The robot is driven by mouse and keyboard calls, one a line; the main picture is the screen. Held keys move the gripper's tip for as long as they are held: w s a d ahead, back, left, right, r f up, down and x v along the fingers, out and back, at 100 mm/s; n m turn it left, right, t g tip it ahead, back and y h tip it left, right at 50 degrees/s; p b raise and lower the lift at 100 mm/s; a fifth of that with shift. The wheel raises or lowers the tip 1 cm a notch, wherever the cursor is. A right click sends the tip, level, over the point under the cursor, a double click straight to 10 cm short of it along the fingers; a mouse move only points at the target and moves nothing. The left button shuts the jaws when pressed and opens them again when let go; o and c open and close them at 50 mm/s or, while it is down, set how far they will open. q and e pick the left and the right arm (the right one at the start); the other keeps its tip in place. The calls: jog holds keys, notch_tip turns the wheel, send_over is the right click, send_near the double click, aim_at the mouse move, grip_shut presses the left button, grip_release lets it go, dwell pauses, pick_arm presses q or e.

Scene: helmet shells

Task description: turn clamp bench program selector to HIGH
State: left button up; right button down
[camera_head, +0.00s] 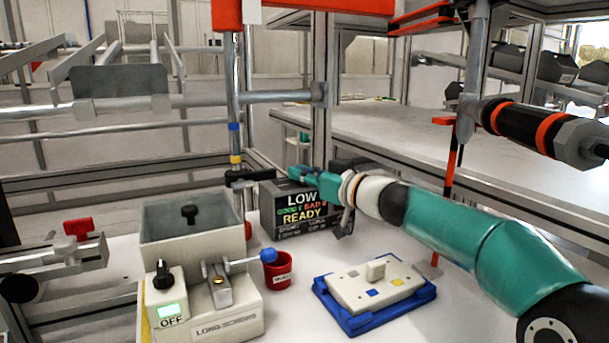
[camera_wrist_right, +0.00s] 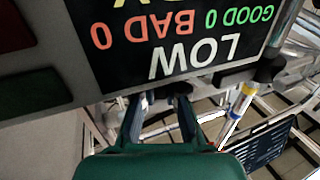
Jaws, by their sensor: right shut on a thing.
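The clamp bench control box (camera_head: 300,222) is dark, with a display reading LOW, GOOD 0, BAD 0 and READY. It stands at the back of the white bench in the head view. Its display (camera_wrist_right: 180,40) fills the top of the right wrist view, upside down, with LOW readable. My right gripper (camera_head: 306,176) reaches to the box's top edge from the right. In the right wrist view its two fingers (camera_wrist_right: 160,103) are closed at that edge, on the program selector, which is mostly hidden between them and the box. My left gripper is out of view.
A LONG SCREWS box (camera_head: 225,325) with an OFF switch and a lever stands front left. A red cup (camera_head: 279,272) is beside it. A blue tray (camera_head: 352,325) holding a white plate lies front right, below my right arm. Posts and rails rise behind.

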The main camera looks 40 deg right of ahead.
jog(key=shift+a+f+m+h+b, duration=0.1)
jog(key=shift+f+m+h+b, duration=0.2)
jog(key=shift+h+b, duration=0.45)
jog(key=shift+a+f+m+h+b, duration=0.1)
jog(key=shift+m+h+b, duration=0.35)
jog(key=shift+b, duration=0.55)
jog(key=shift+w+r+m+h+b, duration=0.1)
jog(key=shift+m+h+b, duration=0.25)
jog(key=shift+h, duration=0.15)
jog(key=shift+r+m+h, duration=0.1)
jog(key=shift+m+h, duration=0.3)
jog(key=shift+h, duration=0.2)
jog(key=shift+r+m+g+h, duration=0.1)
jog(key=shift+m+g+h, duration=0.3)
jog(key=shift+h, duration=0.2)
jog(key=m+g+h+p, duration=0.1)
jog(key=p, duration=0.1)
jog(key=m+h+p, duration=0.1)
jog(key=h+p, duration=0.1)
jog(key=m+g+h+p, duration=0.1)
jog(key=h+p, duration=0.1)
jog(key=shift+r+m+g, duration=0.25)
jog(key=shift+m+g, duration=0.05)
jog(key=shift+d+f+m+g+h+p, duration=0.2)
jog(key=shift+m+g+h+p, duration=0.5)
jog(key=shift+p, duration=0.5)
jog(key=shift+f, duration=0.1)
jog(key=c, duration=1.2)
grip_release()
